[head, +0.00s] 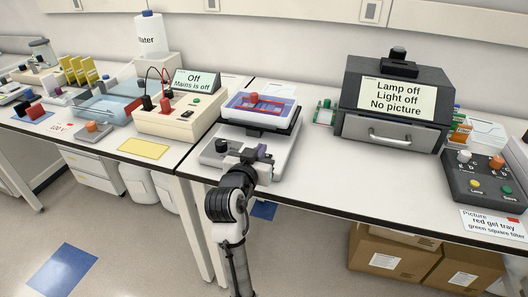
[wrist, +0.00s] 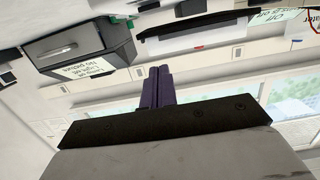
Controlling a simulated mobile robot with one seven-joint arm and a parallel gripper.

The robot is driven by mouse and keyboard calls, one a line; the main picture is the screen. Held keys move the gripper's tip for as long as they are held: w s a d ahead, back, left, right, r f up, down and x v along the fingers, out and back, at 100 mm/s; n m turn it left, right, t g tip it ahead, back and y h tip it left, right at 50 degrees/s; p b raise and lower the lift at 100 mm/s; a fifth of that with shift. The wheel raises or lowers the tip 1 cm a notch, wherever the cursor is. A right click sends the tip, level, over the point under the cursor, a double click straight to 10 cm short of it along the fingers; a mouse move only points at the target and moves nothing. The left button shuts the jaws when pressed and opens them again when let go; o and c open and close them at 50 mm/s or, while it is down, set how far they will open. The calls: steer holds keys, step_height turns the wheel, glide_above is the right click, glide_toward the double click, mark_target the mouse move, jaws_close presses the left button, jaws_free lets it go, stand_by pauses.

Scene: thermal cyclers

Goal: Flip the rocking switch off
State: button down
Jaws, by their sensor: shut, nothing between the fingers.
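The rocking platform (head: 262,118) stands on the bench, left of the dark imaging box. Its dark top carries a blue tray with a red piece, and its pale base (head: 208,156) shows below. A small dark control (head: 222,145) sits at the base's front left; I cannot tell whether it is the rocking switch or how it is set. My gripper (head: 248,160) is in front of the base and hides part of it. In the wrist view its purple fingers (wrist: 158,80) are together and empty. The platform's dark edge (wrist: 195,24) shows beyond them, apart in the picture.
The beige power supply (head: 165,122) with a sign reading "Off, Mains is off" stands left. The dark imaging box (head: 392,125) and a control box (head: 478,180) stand right. Bare bench (head: 320,165) lies between my gripper and the control box.

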steer(key=shift+s+a+r, duration=0.15)
steer(key=shift+s+r, duration=0.1)
steer(key=shift+s, duration=0.3)
steer(key=shift+s+a+r, duration=0.2)
steer(key=shift+s, duration=0.3)
steer(key=shift+s+a+r, duration=0.15)
steer(key=shift+s+r, duration=0.1)
steer(key=shift+s, duration=0.3)
